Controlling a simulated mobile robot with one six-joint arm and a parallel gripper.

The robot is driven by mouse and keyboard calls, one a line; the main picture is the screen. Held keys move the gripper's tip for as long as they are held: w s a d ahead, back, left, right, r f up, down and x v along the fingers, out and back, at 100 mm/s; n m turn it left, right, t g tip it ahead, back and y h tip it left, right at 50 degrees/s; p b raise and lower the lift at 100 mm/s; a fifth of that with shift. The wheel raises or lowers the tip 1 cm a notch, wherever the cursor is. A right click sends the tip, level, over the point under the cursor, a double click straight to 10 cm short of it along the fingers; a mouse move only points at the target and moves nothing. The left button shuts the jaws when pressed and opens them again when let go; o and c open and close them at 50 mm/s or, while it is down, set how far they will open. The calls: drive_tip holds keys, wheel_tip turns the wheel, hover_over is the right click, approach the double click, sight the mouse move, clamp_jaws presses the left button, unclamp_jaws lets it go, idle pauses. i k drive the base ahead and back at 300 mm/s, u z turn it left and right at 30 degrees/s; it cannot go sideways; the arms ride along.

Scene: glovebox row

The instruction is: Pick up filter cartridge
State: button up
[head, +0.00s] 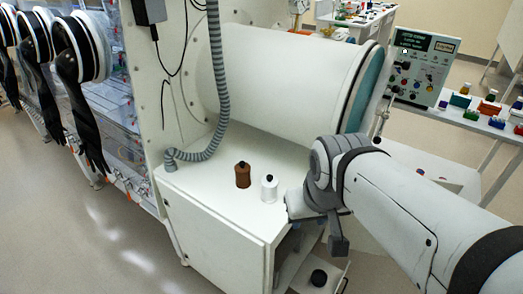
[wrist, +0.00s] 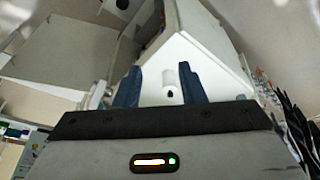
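No object is plainly marked as the filter cartridge, and I cannot tell which one it is. A white bottle-shaped item (head: 269,189) with a dark top stands upright on the white cabinet top. A brown one (head: 243,176) with a dark top stands to its left. A dark round item (head: 318,278) sits low, in the open part of the cabinet. My gripper (wrist: 160,68) is open, with two dark blue fingers apart. A small white item with a dark spot (wrist: 168,84) shows between the fingers in the wrist view; contact is not visible. In the head view my arm partly hides the gripper, right of the white item.
A large white cylindrical chamber (head: 275,75) lies behind the bottles. A grey ribbed hose (head: 219,80) hangs down to the cabinet top (head: 205,185). Gloveboxes with black gloves (head: 75,90) stand at left. A control panel (head: 423,67) and a cluttered table are at right.

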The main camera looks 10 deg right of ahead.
sight(269, 183)
drive_tip(key=i, duration=0.45)
drive_tip(key=z, duration=0.7)
drive_tip(key=k, duration=1.65)
drive_tip(key=u, duration=0.35)
drive_tip(key=i, duration=1.65)
drive_tip(key=u, duration=0.05)
